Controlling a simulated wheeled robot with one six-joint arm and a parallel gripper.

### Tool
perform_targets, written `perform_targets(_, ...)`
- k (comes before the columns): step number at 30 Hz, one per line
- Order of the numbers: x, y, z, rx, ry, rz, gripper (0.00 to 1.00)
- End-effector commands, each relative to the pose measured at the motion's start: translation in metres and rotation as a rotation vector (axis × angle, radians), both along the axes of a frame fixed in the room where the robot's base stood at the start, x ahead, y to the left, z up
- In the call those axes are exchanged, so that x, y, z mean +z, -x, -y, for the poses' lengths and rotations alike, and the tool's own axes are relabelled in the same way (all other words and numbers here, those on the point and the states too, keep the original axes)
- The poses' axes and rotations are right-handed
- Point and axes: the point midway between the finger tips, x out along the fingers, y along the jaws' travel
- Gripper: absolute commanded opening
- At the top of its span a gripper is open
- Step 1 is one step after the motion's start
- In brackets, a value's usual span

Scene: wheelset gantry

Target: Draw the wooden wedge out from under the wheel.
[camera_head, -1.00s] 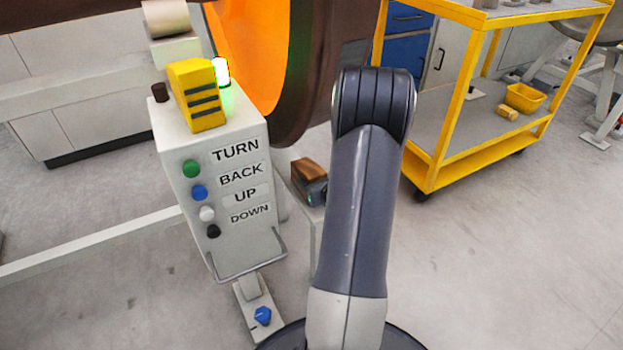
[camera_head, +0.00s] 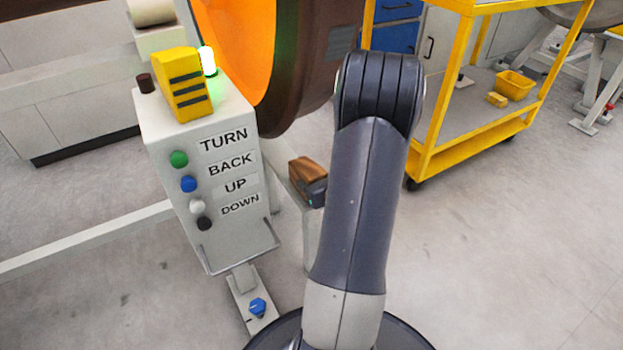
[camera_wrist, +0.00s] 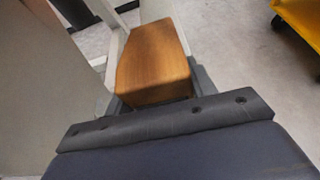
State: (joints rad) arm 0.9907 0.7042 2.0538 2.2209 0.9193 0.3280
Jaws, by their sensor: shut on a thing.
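The wooden wedge (camera_head: 303,168) is a brown block just right of the control box in the head view. In the wrist view the wedge (camera_wrist: 152,60) fills the upper middle, held between the dark fingers. My gripper (camera_head: 315,190) is shut on it; my arm partly hides the gripper in the head view. The wheel (camera_head: 290,100), dark with an orange face, stands up and left of the wedge, and a gap shows between them. Whether the wedge touches the pale rail (camera_head: 283,182) beside it, I cannot tell.
The grey control box (camera_head: 215,170) with labelled buttons stands close left of my gripper, with a yellow block and lit green lamp on top. A yellow cart (camera_head: 430,160) stands to the right. The floor (camera_head: 480,270) at lower right is clear.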

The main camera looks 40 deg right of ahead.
Motion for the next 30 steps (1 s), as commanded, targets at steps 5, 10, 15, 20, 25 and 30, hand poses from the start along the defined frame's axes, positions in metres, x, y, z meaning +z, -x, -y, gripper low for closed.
perform_targets(5, 0.001, 0.001, 0.000, 0.000, 0.001, 0.002, 0.15)
perform_targets(10, 0.001, 0.001, 0.000, 0.000, 0.001, 0.002, 0.15)
perform_targets(15, 0.006, 0.007, -0.001, -0.002, 0.001, 0.002, 0.15)
perform_targets(20, 0.010, 0.013, -0.002, -0.001, 0.002, 0.002, 0.15)
perform_targets(25, 0.015, 0.020, -0.004, -0.002, 0.001, 0.002, 0.15)
perform_targets(30, 0.020, 0.027, -0.006, -0.001, 0.002, 0.002, 0.15)
